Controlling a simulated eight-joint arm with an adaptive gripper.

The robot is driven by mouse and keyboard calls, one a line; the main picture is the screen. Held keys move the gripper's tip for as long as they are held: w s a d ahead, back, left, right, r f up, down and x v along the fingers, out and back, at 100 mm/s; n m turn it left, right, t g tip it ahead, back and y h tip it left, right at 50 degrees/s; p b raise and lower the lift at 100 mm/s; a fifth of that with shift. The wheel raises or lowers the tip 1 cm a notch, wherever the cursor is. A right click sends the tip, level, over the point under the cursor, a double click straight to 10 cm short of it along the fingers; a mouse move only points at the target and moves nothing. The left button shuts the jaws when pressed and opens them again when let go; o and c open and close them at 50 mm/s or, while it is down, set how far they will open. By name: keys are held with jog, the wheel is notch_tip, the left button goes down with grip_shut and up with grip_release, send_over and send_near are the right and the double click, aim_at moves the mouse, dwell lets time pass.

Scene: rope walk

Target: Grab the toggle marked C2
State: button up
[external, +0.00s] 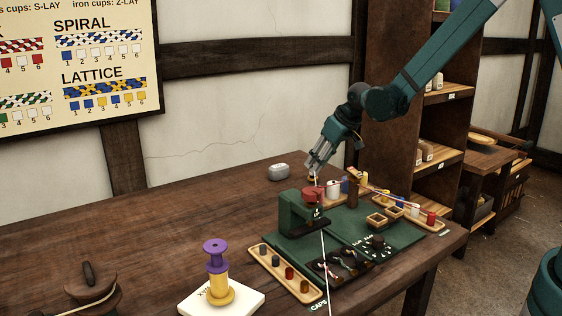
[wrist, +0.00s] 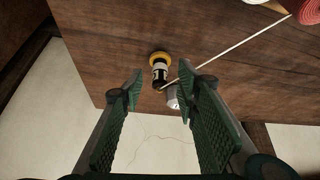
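My gripper (external: 314,167) is open, its fingers pointing down over the far part of the table. In the wrist view the two green ribbed fingers (wrist: 160,90) stand apart with nothing clamped between them. Ahead of the fingertips is a small upright piece (wrist: 160,68) with a yellow disc, dark body and pale band; a thin pale cord runs to it. I cannot read a mark on it. In the external view a small yellowish piece (external: 312,178) shows just under the fingertips. No C2 label is legible, so I cannot tell which piece is the toggle.
A grey tin (external: 278,172) stands left of my gripper. The green stand (external: 289,212) with a red top, small wooden boxes (external: 376,220), a dark tray (external: 340,265) and a wooden cup tray (external: 260,259) crowd the right. A purple-yellow spool (external: 216,268) stands front left.

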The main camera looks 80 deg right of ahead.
aim_at(313, 177)
jog(key=shift+f, duration=0.1)
dwell(0.3)
jog(key=shift+b+x, duration=0.65)
jog(key=shift+x, duration=1.9)
jog(key=shift+w, duration=0.1)
jog(key=shift+c, duration=0.4)
jog(key=c, duration=0.6)
